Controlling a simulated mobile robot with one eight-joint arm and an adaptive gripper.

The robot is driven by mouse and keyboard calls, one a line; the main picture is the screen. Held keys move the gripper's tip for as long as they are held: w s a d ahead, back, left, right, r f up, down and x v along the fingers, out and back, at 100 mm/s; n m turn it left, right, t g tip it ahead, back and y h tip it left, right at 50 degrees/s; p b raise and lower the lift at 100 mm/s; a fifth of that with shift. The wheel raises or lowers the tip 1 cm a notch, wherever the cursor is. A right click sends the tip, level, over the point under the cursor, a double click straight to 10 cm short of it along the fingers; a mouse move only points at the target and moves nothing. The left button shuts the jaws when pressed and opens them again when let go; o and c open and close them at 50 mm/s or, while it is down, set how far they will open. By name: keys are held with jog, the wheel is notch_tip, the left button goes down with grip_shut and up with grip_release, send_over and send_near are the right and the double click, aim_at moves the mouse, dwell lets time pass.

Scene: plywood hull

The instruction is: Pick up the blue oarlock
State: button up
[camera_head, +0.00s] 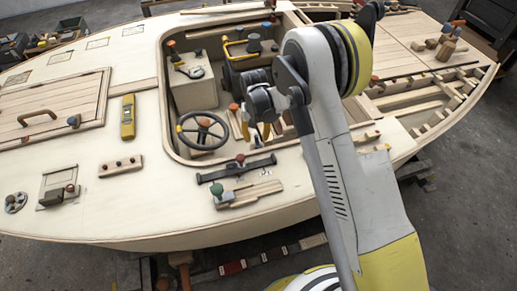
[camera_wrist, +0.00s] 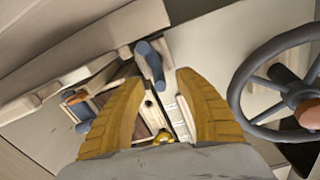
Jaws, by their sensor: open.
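In the wrist view, a blue, rounded, elongated piece (camera_wrist: 151,63) lies just beyond and between my fingertips; it may be the blue oarlock, but its full shape is not clear. My gripper (camera_wrist: 158,84) has its two yellow fingers apart, with nothing held between them. In the head view, my gripper (camera_head: 257,131) points down into the open cockpit, right of the steering wheel (camera_head: 202,131). The blue piece cannot be made out there, where my arm and gripper cover part of the cockpit.
The steering wheel also shows close on the right in the wrist view (camera_wrist: 236,92). A wooden box (camera_wrist: 148,120) with small parts lies below the fingers. The cockpit rim (camera_head: 163,100) surrounds the space. A yellow device (camera_head: 128,117) lies on the deck to the left.

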jog(key=shift+f, duration=0.4)
jog(key=shift+r, duration=0.15)
grip_shut()
notch_tip(320, 180, up, 10)
jog(key=p, duration=0.3)
jog(key=shift+p, duration=0.4)
